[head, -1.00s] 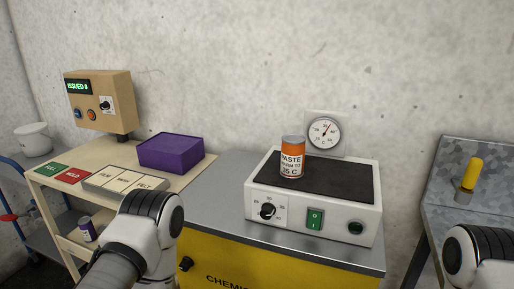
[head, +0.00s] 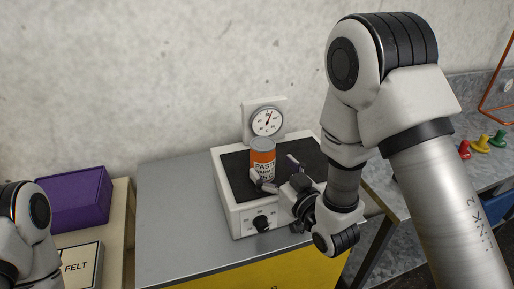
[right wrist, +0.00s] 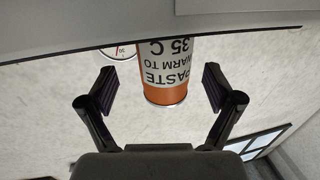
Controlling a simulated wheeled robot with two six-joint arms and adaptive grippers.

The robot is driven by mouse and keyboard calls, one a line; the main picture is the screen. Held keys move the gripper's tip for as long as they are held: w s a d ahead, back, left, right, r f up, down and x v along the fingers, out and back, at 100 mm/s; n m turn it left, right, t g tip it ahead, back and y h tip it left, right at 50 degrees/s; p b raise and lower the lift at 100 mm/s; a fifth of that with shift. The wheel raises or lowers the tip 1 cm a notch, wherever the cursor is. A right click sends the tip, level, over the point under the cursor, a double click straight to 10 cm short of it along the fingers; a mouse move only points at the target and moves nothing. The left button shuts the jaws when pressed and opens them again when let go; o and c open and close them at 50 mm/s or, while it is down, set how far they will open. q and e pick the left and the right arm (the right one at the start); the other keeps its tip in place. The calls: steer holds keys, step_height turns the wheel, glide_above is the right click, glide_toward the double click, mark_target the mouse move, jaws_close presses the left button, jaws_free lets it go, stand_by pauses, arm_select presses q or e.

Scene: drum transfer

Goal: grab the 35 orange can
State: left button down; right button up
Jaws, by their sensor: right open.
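The orange can (head: 262,149), with a white label reading "PASTE", stands upright on the black top of the white hot plate (head: 231,196). In the right wrist view the can (right wrist: 166,65) appears upside down, and its label reads "PASTE WARM TO 35 C". My right gripper (head: 276,172) is open at the can's near right side in the head view. In the right wrist view the can shows between the two spread fingers, with a gap on each side. Of my left arm only a link shows at the left edge of the head view; its gripper is out of view.
A round dial gauge (head: 267,122) stands behind the can. The grey cabinet top (head: 180,215) left of the hot plate is clear. A purple box (head: 75,200) sits on the bench at left. Several coloured pegs (head: 481,146) stand on the bench at right.

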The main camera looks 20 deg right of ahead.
mark_target(269, 166)
steer(key=shift+w+a+r+p, duration=0.55)
steer(key=shift+w+p, duration=0.05)
steer(key=shift+p, duration=0.35)
steer(key=w, duration=0.1)
steer(key=w+f, duration=0.1)
steer(key=w, duration=0.1)
steer(key=shift+a, duration=0.2)
steer(key=shift+w+f, duration=0.1)
steer(key=shift+f, duration=0.05)
steer(key=shift+s+r, duration=0.25)
steer(key=shift+s, duration=0.1)
steer(key=c, duration=1.4)
steer(key=shift+c, duration=0.8)
arm_select(q)
steer(key=r, duration=0.3)
steer(key=shift+s+a, duration=0.1)
steer(key=shift+s, duration=0.25)
arm_select(e)
steer(key=shift+w+f, duration=0.1)
steer(key=shift+w, duration=0.1)
